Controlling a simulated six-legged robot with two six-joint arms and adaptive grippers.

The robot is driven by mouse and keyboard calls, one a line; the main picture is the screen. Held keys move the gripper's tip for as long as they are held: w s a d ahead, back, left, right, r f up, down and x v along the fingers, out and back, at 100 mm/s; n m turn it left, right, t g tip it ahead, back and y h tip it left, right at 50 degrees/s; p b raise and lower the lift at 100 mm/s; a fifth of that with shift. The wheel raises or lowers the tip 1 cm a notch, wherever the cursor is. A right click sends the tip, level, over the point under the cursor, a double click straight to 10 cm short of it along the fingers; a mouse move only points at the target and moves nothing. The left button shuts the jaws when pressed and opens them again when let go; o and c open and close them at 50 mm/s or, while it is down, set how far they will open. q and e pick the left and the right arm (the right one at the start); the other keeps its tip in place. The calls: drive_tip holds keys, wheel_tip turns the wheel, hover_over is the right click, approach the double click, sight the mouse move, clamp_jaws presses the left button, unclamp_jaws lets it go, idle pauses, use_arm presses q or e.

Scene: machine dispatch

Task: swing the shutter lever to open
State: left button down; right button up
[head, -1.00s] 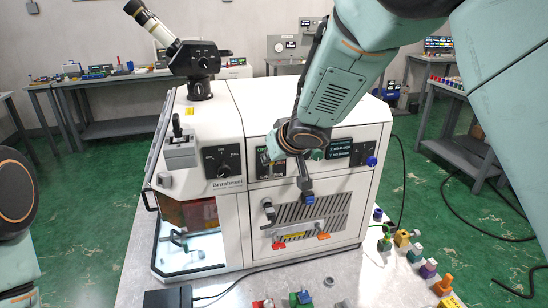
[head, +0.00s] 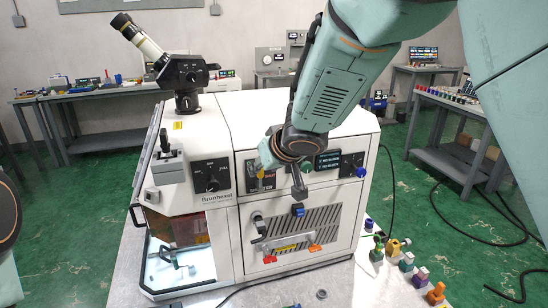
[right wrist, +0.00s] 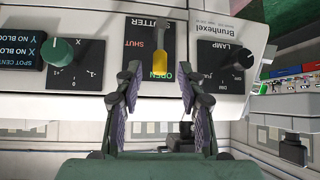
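The yellow shutter lever (right wrist: 160,58) is on a dark panel marked SHUTTER, SHUT and OPEN in the right wrist view, where the panel shows upside down. The lever's handle end lies over the green OPEN label (right wrist: 160,76), and the red SHUT label (right wrist: 133,43) is off to one side. My right gripper (right wrist: 160,74) is open, its two fingers apart on either side of the handle end. I cannot tell whether either finger touches it. In the head view my right wrist partly hides the lever panel on the machine's front (head: 225,240). My left gripper is out of view.
The LAMP knob (right wrist: 237,61) and a green knob (right wrist: 64,50) flank the shutter panel. A microscope (head: 187,75) and a joystick box (head: 168,168) stand on the machine. Several small coloured pieces lie on the table at right.

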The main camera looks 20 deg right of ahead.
drive_tip(key=v, duration=0.9)
drive_tip(key=shift+s+a, duration=0.1)
drive_tip(key=shift+s, duration=0.1)
drive_tip(key=s+f+m+g, duration=0.1)
drive_tip(key=s+f+g, duration=0.1)
drive_tip(key=s+f, duration=0.5)
drive_tip(key=s+f+g+y, duration=0.1)
drive_tip(key=s+f, duration=0.2)
drive_tip(key=f, duration=0.8)
drive_tip(key=s+f+m+g, duration=0.15)
drive_tip(key=s+f, duration=0.35)
drive_tip(key=f, duration=0.5)
drive_tip(key=s+d+f+g+h, duration=0.15)
drive_tip(key=s+f, duration=0.25)
drive_tip(key=s, duration=0.4)
drive_tip(key=s+d+f+g, duration=0.2)
drive_tip(key=s+d+f, duration=0.15)
drive_tip(key=s, duration=0.35)
drive_tip(key=s+d+f+g+h, duration=0.15)
drive_tip(key=s+f, duration=0.25)
drive_tip(key=s, duration=0.4)
wheel_tip(320, 180, down, 25)
drive_tip(key=b, duration=2.5)
drive_tip(key=shift+d+f, duration=0.2)
drive_tip(key=shift+d, duration=0.1)
